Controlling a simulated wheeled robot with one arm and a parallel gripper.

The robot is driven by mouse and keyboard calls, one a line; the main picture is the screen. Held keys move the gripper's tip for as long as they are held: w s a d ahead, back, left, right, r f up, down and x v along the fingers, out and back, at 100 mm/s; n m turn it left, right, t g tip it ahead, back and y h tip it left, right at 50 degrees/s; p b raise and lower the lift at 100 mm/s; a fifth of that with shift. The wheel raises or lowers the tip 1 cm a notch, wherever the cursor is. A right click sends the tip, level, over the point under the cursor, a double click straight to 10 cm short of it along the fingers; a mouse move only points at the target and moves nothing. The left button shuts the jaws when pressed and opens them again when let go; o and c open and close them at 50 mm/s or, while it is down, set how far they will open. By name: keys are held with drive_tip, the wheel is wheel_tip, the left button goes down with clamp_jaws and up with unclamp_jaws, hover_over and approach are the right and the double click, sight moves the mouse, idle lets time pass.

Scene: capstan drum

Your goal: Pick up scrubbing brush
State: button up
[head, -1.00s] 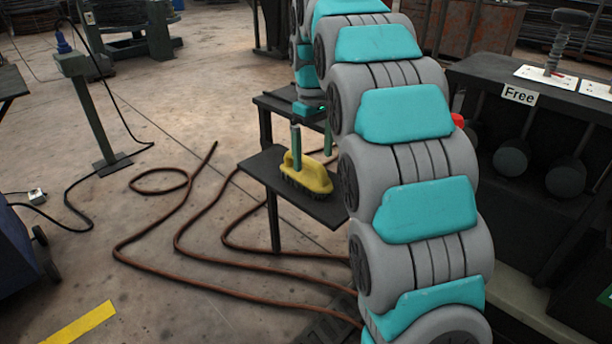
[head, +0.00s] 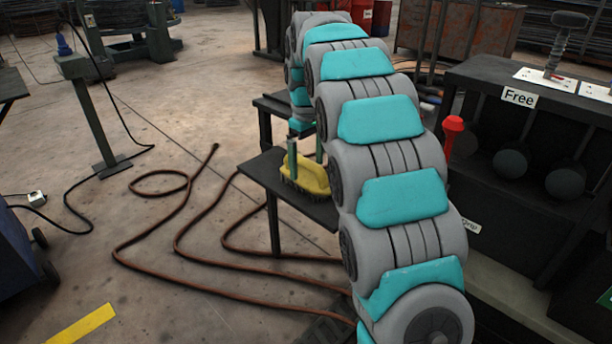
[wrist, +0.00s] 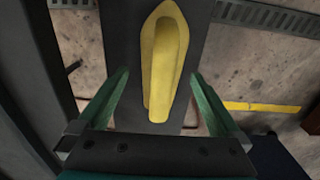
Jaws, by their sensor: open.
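The scrubbing brush (head: 312,179) has a yellow body and dark bristles, and lies on a dark narrow shelf (head: 262,168). In the wrist view the brush (wrist: 165,60) lies lengthwise between the green fingers of my gripper (wrist: 160,76). The fingers are apart, one on each side, and there is a gap between each finger and the brush. In the head view my gripper (head: 306,164) points down at the brush, with one finger in front of its left part. My arm hides the right end of the shelf. Contact with the brush is not visible.
A brown hose (head: 180,240) loops over the floor left of the shelf. A dark rack with a "Free" label (head: 518,96) stands at right, with a red-topped item (head: 453,125) beside my arm. A green post (head: 95,115) stands at left.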

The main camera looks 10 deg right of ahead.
sight(306, 176)
drive_tip(key=shift+a+f, duration=0.15)
drive_tip(key=shift+f, duration=1.75)
drive_tip(key=c, duration=1.4)
